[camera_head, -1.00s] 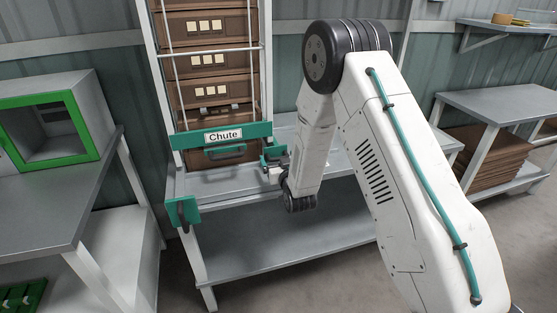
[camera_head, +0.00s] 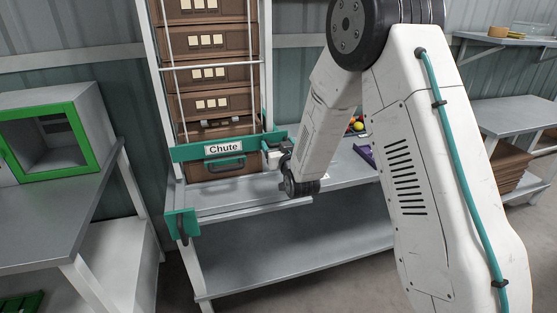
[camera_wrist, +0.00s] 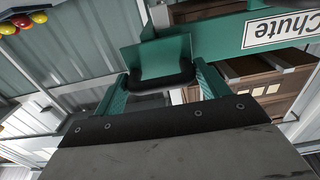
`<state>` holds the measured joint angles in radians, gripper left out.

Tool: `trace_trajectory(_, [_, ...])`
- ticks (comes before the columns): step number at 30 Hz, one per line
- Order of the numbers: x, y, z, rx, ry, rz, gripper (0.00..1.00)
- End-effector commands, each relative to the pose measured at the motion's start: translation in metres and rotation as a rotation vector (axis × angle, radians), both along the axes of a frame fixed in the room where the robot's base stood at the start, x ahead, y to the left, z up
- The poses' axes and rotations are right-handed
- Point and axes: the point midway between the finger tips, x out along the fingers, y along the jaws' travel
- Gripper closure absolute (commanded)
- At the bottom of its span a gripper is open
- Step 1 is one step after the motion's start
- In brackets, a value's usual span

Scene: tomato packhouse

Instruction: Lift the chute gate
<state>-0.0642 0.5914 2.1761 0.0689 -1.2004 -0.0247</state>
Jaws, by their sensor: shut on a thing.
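The chute gate (camera_head: 190,152) is a teal bar labelled "Chute" across the front of the chute, before a stack of brown crates (camera_head: 215,105). In the wrist view the gate (camera_wrist: 225,28) runs along the upper right. A teal tab with a dark lower edge (camera_wrist: 160,73) stands at the gate's end, between my fingers. My gripper (camera_wrist: 162,90) is shut on this tab. In the head view my gripper (camera_head: 275,157) is at the gate's right end, and its fingertips are partly hidden.
A grey bench (camera_head: 250,198) stands under the chute, with a teal plate (camera_head: 183,225) at its front left corner. Red and yellow round items (camera_head: 357,126) and a purple thing (camera_head: 364,152) lie behind my arm. A green-framed box (camera_head: 85,140) stands at left.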

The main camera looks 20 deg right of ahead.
Motion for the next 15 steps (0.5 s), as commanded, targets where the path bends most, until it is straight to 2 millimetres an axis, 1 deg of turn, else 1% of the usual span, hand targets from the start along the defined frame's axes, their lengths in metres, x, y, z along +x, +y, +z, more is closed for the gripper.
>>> trace_trajectory(1, [-0.0003,-0.0001,0.0044,0.000,0.000,0.000,0.67])
trace_trajectory(3, [-0.0004,-0.0001,0.0067,0.000,0.001,0.000,0.67])
trace_trajectory(11, [0.0002,-0.0002,0.0089,0.000,-0.004,0.000,0.67])
trace_trajectory(12, [0.0003,-0.0002,0.0092,0.000,-0.005,0.000,0.20])
trace_trajectory(13, [0.0004,-0.0002,0.0093,0.000,-0.005,0.000,0.12])
trace_trajectory(14, [0.0004,-0.0003,0.0091,0.000,-0.005,0.000,0.07])
trace_trajectory(15, [0.0003,-0.0003,0.0086,0.000,-0.004,0.000,0.07])
